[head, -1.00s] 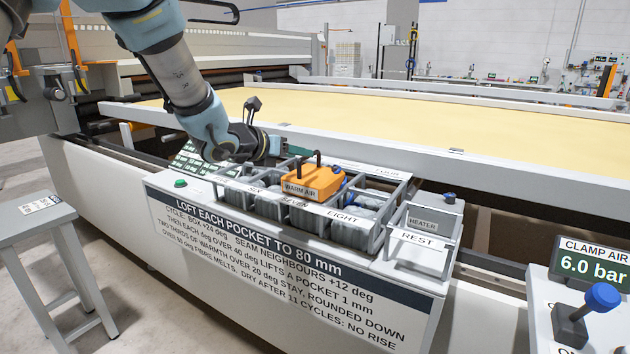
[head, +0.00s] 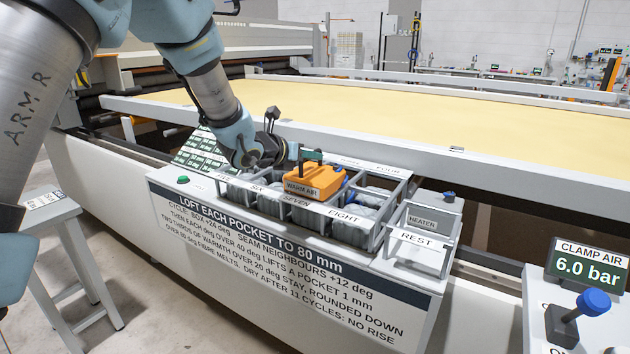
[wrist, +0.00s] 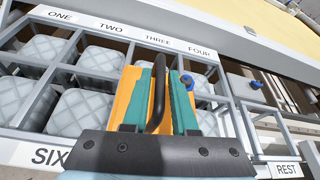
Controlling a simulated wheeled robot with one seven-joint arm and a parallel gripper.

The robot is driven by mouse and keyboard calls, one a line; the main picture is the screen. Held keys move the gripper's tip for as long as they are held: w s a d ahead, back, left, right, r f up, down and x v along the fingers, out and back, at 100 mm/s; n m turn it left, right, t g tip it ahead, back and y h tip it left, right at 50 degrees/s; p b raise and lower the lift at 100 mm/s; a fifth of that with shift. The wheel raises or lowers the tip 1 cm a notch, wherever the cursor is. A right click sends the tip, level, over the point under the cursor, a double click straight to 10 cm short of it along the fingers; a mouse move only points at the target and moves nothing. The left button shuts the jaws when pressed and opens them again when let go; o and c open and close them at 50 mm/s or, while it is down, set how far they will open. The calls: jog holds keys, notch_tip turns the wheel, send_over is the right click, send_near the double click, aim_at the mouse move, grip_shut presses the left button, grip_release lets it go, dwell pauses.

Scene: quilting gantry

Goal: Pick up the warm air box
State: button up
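The warm air box (head: 315,181) is an orange block labelled WARM AIR with a dark upright handle. It sits on the pocket rack above the SEVEN label. In the wrist view its orange top (wrist: 128,92) shows behind my fingers, and the dark handle (wrist: 158,88) stands between them. My gripper (head: 308,155) is at the handle, coming in from the left. In the wrist view the two teal fingers of my gripper (wrist: 161,100) are apart, one on each side of the handle, with narrow gaps showing. The box's lower part is hidden by the rack.
The pocket rack (head: 290,205) holds several grey quilted pockets between metal dividers. An empty REST bay (head: 418,238) labelled HEATER is at its right. A yellow quilting bed (head: 400,120) lies behind a white rail. A stool (head: 60,215) stands left; a blue-knobbed lever (head: 592,302) is front right.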

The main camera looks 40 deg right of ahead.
grip_shut()
dwell(1.0)
